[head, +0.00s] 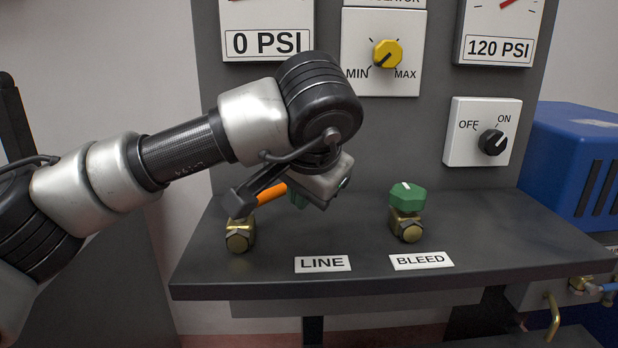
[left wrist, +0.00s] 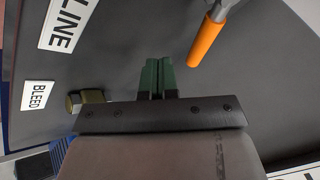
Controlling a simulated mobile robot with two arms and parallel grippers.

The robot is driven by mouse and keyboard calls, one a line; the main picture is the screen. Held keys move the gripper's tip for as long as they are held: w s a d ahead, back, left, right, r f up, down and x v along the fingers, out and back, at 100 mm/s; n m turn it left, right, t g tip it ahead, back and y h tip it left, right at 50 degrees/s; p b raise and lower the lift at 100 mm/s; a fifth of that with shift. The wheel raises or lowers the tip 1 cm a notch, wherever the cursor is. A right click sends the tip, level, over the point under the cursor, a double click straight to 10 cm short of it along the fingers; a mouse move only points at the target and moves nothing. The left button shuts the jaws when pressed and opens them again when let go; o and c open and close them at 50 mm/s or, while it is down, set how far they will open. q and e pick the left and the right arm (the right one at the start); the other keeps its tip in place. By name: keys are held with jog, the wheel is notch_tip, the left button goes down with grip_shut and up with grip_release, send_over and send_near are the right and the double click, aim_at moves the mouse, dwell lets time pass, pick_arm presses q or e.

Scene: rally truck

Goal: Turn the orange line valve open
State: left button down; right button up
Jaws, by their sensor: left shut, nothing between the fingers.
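The orange line valve handle (head: 271,193) shows behind my left gripper in the head view, above the brass line valve body (head: 239,235). It slants to the right and back, and part of it is hidden by my wrist. In the left wrist view the orange handle (left wrist: 206,42) lies to the right of the fingertips, with a gap in the picture. My left gripper (head: 298,199) is over the shelf, its green fingers mostly hidden in the head view. In the left wrist view the fingers (left wrist: 158,76) are together and empty. My right gripper is not in view.
The green bleed knob (head: 407,195) stands right of my left gripper. The LINE label (head: 323,263) and BLEED label (head: 421,261) lie on the dark shelf (head: 365,285). The panel behind carries a yellow regulator knob (head: 388,54) and an OFF/ON switch (head: 492,142).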

aim_at(264, 197)
pick_arm(q)
jog(key=shift+w+a+f, duration=0.15)
jog(key=shift+w+a, duration=1)
jog(key=shift+a, duration=0.1)
